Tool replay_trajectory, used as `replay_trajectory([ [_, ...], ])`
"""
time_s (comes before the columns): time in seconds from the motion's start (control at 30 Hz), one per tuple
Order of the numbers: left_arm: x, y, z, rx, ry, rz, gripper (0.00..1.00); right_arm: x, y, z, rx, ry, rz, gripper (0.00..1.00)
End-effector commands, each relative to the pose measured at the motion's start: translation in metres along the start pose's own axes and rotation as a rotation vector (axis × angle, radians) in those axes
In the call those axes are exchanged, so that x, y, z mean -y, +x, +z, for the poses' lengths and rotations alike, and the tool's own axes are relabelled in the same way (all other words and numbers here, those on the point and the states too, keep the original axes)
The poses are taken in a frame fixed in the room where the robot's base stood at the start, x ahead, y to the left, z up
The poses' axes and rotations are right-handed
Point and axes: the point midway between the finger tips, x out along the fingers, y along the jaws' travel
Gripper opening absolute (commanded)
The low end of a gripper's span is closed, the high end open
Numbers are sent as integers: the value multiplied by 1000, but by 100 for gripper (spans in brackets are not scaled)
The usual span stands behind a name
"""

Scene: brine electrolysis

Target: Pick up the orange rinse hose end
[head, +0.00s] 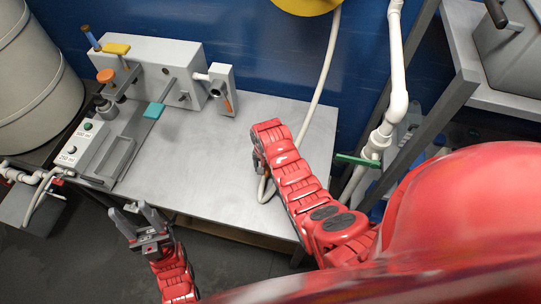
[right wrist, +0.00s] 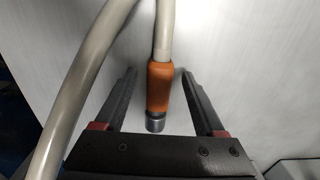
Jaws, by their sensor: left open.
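The orange rinse hose end (right wrist: 160,88), an orange sleeve with a grey metal tip on a beige hose, shows in the right wrist view. It lies between the two fingers of my right gripper (right wrist: 159,73), with a gap on either side. The right gripper is open. My left gripper (head: 140,216) is open and empty at the front edge of the bench.
The grey bench (head: 190,165) is mostly bare in the middle. An apparatus with a grey upright block (head: 150,68) and a teal-handled lever (head: 154,110) stands at its back left. White pipework (head: 397,90) and a green handle (head: 357,160) stand at the right.

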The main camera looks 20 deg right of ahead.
Motion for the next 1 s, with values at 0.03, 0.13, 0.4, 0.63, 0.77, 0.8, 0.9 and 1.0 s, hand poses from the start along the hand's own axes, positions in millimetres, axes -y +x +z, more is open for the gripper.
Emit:
replay_trajectory([
  [0.03, 0, 0, 0, 0, 0, 0, 50, 0, 0, 0, 0, 0, 0, 61],
  [0.13, 0, 0, 0, 0, 0, 0, 50, 0, 0, 0, 0, 0, 0, 43],
  [0.4, 0, 0, 0, 0, 0, 0, 50, 0, 0, 0, 0, 0, 0, 0],
  [0.63, 0, 0, 0, 0, 0, 0, 50, 0, 0, 0, 0, 1, 0, 0],
  [0.77, 0, 0, 0, 0, 0, 0, 50, 0, 0, 0, 0, 1, 0, 0],
  [0.8, 0, -1, 0, 0, 0, 0, 50, 0, -1, 0, 0, 1, 0, 0],
  [0.9, 0, -4, 1, 0, 0, 0, 50, 0, -2, 0, 1, 1, 0, 0],
  [1.0, 0, -7, 1, 0, 0, 0, 50, 0, -7, -1, -3, 1, -2, 0],
])
